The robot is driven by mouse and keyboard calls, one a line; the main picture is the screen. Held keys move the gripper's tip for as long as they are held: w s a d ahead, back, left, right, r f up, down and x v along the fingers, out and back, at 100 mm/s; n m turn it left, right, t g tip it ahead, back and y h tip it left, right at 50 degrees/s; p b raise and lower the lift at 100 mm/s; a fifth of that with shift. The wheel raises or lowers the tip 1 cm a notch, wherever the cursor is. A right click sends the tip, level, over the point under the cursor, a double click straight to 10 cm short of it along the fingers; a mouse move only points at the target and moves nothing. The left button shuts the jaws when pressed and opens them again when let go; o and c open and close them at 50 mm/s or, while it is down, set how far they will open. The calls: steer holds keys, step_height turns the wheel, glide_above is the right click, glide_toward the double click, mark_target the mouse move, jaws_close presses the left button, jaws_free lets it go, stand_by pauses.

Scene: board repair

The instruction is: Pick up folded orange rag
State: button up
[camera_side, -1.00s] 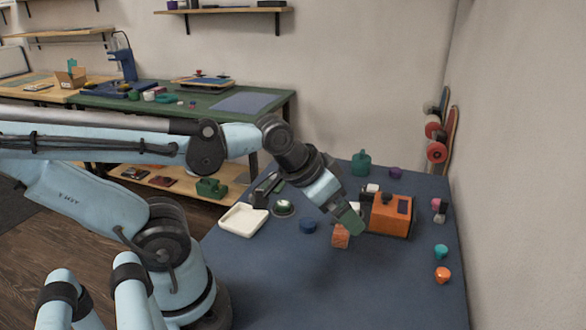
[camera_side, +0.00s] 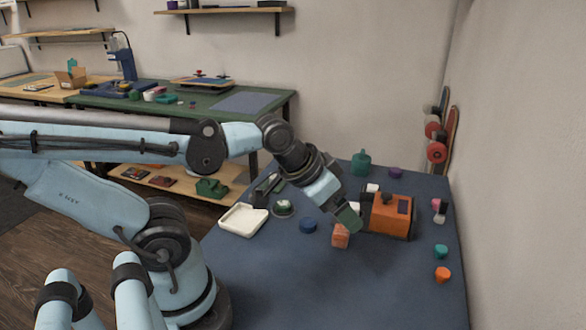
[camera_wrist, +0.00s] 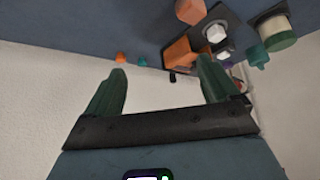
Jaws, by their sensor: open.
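A small orange block-like item (camera_side: 340,236), which looks like the folded rag, lies on the blue table. In the wrist view an orange item (camera_wrist: 190,11) at the top edge appears to be the same thing, partly cut off. My gripper (camera_side: 348,218) is just above and beside it in the side view; I cannot tell whether they touch. In the wrist view my gripper (camera_wrist: 160,78) shows two green fingers spread apart with nothing between them.
An orange box-shaped device (camera_side: 391,215) stands close on the right of the rag. Small teal (camera_side: 441,251) and orange (camera_side: 442,274) pieces lie at the right. The table front is clear.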

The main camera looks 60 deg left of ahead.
steer(key=c, duration=0.4)
steer(key=m+g, duration=0.7)
steer(key=m, duration=0.2)
glide_above(342, 231)
steer(key=f, duration=0.8)
steer(key=shift+w+d+f, duration=0.2)
steer(key=shift+w+f, duration=0.05)
steer(key=shift+s+a+f, duration=0.15)
steer(key=shift+f, duration=1.15)
steer(key=shift+s+a+f, duration=0.1)
steer(key=shift+s+f, duration=0.05)
steer(key=shift+f, duration=1.15)
